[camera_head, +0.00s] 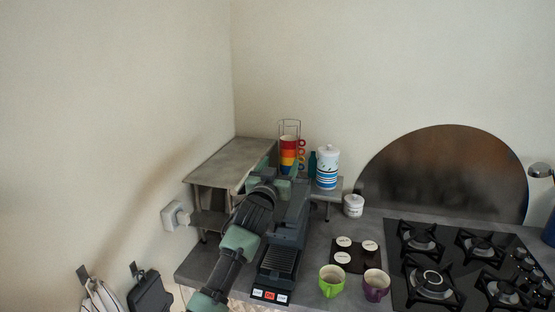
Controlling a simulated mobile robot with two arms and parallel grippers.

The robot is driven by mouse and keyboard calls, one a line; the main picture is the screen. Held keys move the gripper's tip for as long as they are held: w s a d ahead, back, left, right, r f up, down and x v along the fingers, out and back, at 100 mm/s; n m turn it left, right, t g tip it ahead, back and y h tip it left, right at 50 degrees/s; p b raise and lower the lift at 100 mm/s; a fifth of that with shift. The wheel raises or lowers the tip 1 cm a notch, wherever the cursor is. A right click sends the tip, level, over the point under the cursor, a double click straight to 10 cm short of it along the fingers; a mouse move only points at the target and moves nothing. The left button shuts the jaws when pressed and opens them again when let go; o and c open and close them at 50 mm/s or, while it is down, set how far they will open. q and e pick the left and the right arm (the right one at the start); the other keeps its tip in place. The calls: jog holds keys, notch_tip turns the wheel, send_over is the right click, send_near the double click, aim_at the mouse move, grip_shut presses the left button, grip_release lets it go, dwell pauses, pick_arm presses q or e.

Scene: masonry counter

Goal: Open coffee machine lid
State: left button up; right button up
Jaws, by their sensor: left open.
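The coffee machine (291,222) is a dark grey box standing on the counter near the corner. Its ribbed drip tray (280,262) and a front strip with small white and red buttons (270,295) face me. My left arm rises from the bottom edge and covers the machine's left side. My left gripper (266,178) is open at the machine's upper left, over or beside its top. Its fingertips are hard to make out, and I cannot tell whether they touch the machine. The lid is largely hidden behind the gripper, and its state is unclear. My right gripper is out of view.
A grey shelf (222,165) stands left of and behind the machine. Stacked coloured cups (288,152) and a striped canister (328,168) are behind it. Green (331,281) and purple (375,285) mugs, a dark tray (352,258) and a gas hob (455,268) lie to the right.

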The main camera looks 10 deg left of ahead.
pick_arm(q)
jog(key=shift+s+a+r+p, duration=0.1)
jog(key=shift+s+r+p, duration=0.15)
jog(key=shift+s+p, duration=0.25)
jog(key=shift+s+r+p, duration=0.25)
jog(key=shift+s+p, duration=0.05)
jog(key=shift+s, duration=0.25)
jog(key=s+b, duration=0.3)
jog(key=s, duration=0.4)
jog(key=shift+s+f, duration=0.35)
jog(key=shift+f, duration=0.1)
jog(key=shift+a, duration=0.1)
